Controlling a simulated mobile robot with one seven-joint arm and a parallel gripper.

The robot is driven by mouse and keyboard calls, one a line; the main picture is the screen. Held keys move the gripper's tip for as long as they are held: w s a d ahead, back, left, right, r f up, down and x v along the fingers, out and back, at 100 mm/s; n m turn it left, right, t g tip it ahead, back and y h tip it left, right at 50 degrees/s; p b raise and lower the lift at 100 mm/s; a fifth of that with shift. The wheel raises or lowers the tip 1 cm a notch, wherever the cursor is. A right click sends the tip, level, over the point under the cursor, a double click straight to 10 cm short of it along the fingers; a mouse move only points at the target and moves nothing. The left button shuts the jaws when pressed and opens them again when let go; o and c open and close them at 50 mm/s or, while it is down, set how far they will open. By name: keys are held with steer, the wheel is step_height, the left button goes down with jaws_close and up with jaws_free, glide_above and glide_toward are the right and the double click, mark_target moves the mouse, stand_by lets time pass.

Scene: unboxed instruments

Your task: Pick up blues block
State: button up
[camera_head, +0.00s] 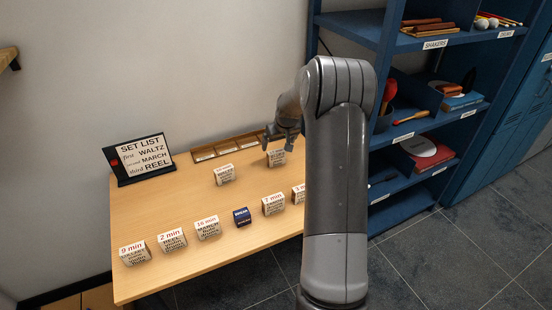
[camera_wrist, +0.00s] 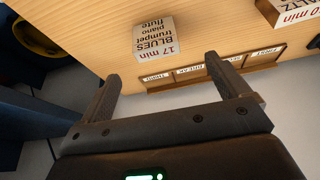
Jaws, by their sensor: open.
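The blues block (camera_wrist: 152,38) is a white block printed "BLUES piano trumpet flute", upside down in the wrist view. It stands on the wooden table, beyond my fingertips and roughly between their lines. In the head view a white block (camera_head: 277,158) just below my gripper (camera_head: 280,142) appears to be the same one, its print too small to read. My gripper is open and empty, its two fingers apart in the wrist view (camera_wrist: 163,68). No contact with the block shows.
A waltz block (camera_wrist: 290,12) stands beside it. A wooden slotted tray (camera_wrist: 205,72) lies along the wall. Several printed blocks and a small dark blue box (camera_head: 242,217) line the front. A set list sign (camera_head: 140,159) stands left; blue shelves (camera_head: 400,190) stand right.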

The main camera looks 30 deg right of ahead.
mark_target(276, 152)
steer(key=x, duration=0.6)
steer(key=shift+d, duration=0.3)
steer(key=shift+w+x, duration=0.15)
steer(key=shift+x, duration=1.3)
steer(key=shift+w+x, duration=0.15)
steer(key=shift+x, duration=1.25)
steer(key=shift+r, duration=0.1)
steer(key=shift+c, duration=0.5)
steer(key=c, duration=1)
steer(key=shift+r, duration=0.15)
